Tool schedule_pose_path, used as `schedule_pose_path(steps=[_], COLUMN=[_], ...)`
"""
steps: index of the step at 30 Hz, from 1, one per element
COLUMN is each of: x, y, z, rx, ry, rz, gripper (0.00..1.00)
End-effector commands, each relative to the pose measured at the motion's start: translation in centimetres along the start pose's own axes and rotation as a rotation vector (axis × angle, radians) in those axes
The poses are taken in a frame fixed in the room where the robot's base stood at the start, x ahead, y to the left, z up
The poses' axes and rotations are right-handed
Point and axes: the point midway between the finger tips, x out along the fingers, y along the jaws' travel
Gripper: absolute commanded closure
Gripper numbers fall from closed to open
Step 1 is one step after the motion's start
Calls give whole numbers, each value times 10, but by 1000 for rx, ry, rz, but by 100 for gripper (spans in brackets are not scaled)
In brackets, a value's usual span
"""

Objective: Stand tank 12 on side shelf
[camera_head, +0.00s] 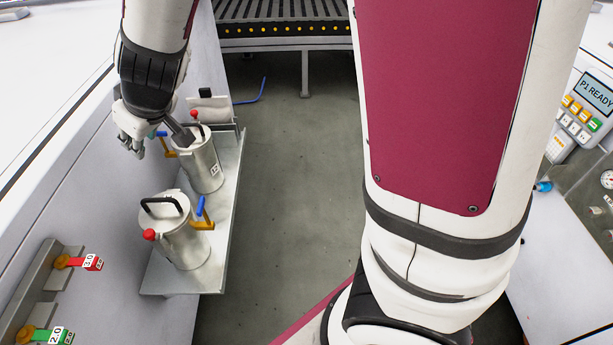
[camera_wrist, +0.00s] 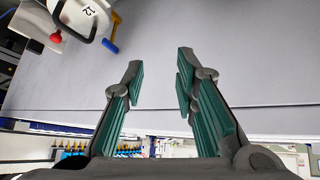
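Two silver tanks stand upright on the side shelf (camera_head: 222,215), a front tank (camera_head: 187,247) and a back tank (camera_head: 207,167). Each has a red knob and a blue-and-yellow lever. The front one's black handle shows clearly; the back one's top is partly covered by my gripper. A tank marked 12 (camera_wrist: 88,12) shows at the upper left in the wrist view, with a black handle and red knob; I cannot tell which of the two it is. My gripper (camera_head: 150,145) is beside the back tank's top, on its left. In the wrist view its fingers (camera_wrist: 160,72) are apart with nothing between them.
A white panel stands close to the left of the shelf. Red (camera_head: 90,263) and green (camera_head: 54,335) tags marked 3.0 and 2.0 are on a bracket at the lower left. A roller conveyor (camera_head: 285,30) is at the back. Clear floor (camera_head: 285,180) lies right of the shelf.

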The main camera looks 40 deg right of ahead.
Motion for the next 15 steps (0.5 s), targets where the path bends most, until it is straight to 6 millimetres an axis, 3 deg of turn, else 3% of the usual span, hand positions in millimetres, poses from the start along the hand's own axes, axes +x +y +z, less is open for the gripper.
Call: schedule_pose_path(steps=[1, 5, 8, 15], x=[-26, -84, -128, -222], y=[-5, -22, -32, -39], z=[4, 31, 62, 164], rx=[38, 108, 153, 267], ry=[-1, -62, -137, -388], rz=[-58, -182, -234, -180], gripper=[73, 73, 73, 73])
